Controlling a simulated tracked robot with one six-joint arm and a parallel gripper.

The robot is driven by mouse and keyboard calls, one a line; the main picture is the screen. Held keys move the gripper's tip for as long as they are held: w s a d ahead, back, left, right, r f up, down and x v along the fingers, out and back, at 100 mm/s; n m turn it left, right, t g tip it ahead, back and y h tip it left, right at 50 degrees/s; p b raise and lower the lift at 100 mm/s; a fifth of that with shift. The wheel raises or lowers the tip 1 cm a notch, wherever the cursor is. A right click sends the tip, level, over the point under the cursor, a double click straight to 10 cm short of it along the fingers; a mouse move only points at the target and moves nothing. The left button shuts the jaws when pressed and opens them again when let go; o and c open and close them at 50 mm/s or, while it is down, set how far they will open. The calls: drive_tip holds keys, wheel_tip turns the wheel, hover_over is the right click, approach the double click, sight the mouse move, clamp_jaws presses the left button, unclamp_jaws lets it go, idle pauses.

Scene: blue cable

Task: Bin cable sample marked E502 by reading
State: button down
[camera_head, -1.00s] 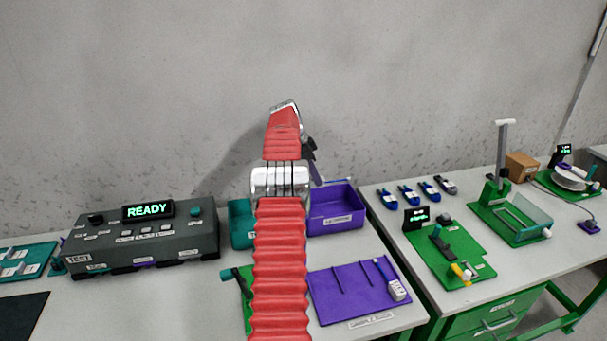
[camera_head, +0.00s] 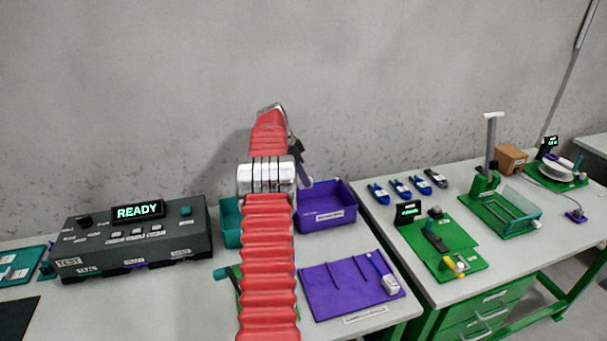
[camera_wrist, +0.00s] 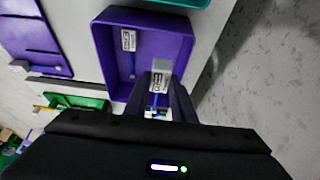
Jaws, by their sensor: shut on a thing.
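My gripper (camera_wrist: 165,105) is shut on a cable sample with a pale printed tag (camera_wrist: 160,76) and a bit of blue cable. The held sample is over the purple bin (camera_wrist: 103,50); I cannot tell how far above its floor, and its print is too small to read. Another tagged sample (camera_wrist: 130,62) with blue cable lies inside that bin. In the head view the purple bin (camera_head: 328,215) stands behind my arm, which mostly hides the gripper (camera_head: 307,183). Another tagged cable sample (camera_head: 389,282) lies on the purple tray (camera_head: 335,300).
A teal bin (camera_head: 229,225) stands left of the purple bin, partly behind my arm. A dark tester (camera_head: 130,245) showing READY is at left. The right table holds several blue items (camera_head: 400,187), a green fixture (camera_head: 450,250) and a brown box (camera_head: 510,158). The wall is close behind.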

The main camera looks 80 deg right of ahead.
drive_tip(key=shift+f, duration=3.9)
drive_tip(key=shift+f, duration=1.4)
idle(0.4)
drive_tip(key=c, duration=1.4)
unclamp_jaws()
drive_tip(key=shift+w+r, duration=0.1)
drive_tip(key=shift+r, duration=5.9)
